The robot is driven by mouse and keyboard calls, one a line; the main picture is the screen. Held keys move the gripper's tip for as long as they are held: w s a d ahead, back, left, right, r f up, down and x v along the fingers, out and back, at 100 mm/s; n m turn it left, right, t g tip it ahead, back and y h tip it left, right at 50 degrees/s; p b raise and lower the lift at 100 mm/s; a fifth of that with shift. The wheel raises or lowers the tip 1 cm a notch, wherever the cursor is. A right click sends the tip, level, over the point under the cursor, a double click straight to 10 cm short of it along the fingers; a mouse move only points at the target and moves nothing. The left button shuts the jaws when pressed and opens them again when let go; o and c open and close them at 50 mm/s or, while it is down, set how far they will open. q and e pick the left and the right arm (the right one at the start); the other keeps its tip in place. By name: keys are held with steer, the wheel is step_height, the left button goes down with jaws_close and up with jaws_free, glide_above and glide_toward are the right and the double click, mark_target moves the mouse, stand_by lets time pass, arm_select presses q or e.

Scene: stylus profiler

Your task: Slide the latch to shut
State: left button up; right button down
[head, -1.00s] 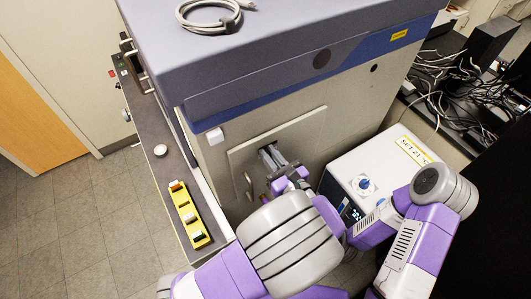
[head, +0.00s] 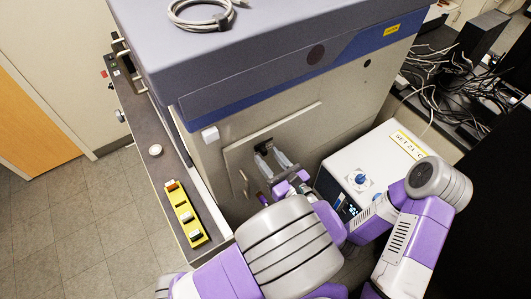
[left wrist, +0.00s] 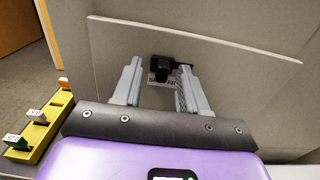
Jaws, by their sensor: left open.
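The latch (left wrist: 172,72) is a small dark block on the pale front panel (left wrist: 230,65) of the cabinet. A small label with partly hidden lettering sits just below it. In the head view the latch (head: 263,147) shows dark near the panel's middle. My left gripper (head: 272,158) is open in front of the panel, its grey fingers pointing at it. In the left wrist view, the fingers of my left gripper (left wrist: 158,72) stand on either side of the latch, with nothing visibly gripped. I cannot tell if either finger touches it. My right gripper is not visible.
A white box (head: 385,150) with a blue knob and a "SET 21 °C" label stands right of the panel. A coiled cable (head: 203,15) rests on the cabinet top. My right arm is near the box.

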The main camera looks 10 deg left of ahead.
arm_select(q)
steer(key=v, duration=0.5)
steer(key=shift+d, duration=0.1)
steer(key=shift+s, duration=0.1)
stand_by(0.3)
